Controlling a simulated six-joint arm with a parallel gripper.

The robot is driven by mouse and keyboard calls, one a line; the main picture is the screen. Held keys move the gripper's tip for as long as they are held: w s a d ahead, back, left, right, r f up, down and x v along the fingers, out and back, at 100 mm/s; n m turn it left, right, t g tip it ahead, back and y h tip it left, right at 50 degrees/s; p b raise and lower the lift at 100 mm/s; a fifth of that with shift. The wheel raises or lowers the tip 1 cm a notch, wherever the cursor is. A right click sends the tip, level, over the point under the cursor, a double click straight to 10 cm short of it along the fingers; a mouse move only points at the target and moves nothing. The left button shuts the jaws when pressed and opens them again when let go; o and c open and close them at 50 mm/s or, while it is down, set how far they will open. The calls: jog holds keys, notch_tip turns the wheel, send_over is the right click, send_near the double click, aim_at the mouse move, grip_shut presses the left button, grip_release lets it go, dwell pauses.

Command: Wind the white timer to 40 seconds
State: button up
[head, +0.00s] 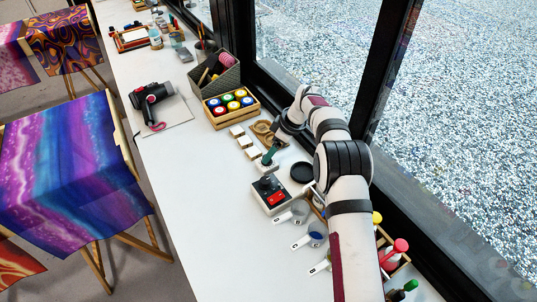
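No thing in the head view can be surely told as the white timer. Several small white blocks (244,141) stand in a row near the middle of the white table. A pale box with a dark top knob and red parts (270,193) sits nearer to me; its markings are too small to read.
A wooden tray of coloured jars (231,103) and a grey basket (217,75) stand beyond. A black round dish (302,172), white-handled scoops (308,238) and colour bottles (397,250) lie close to my arm. The window frame (300,105) borders the right. The table's left front is clear.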

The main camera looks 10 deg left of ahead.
jog(key=shift+x, duration=1.75)
grip_shut()
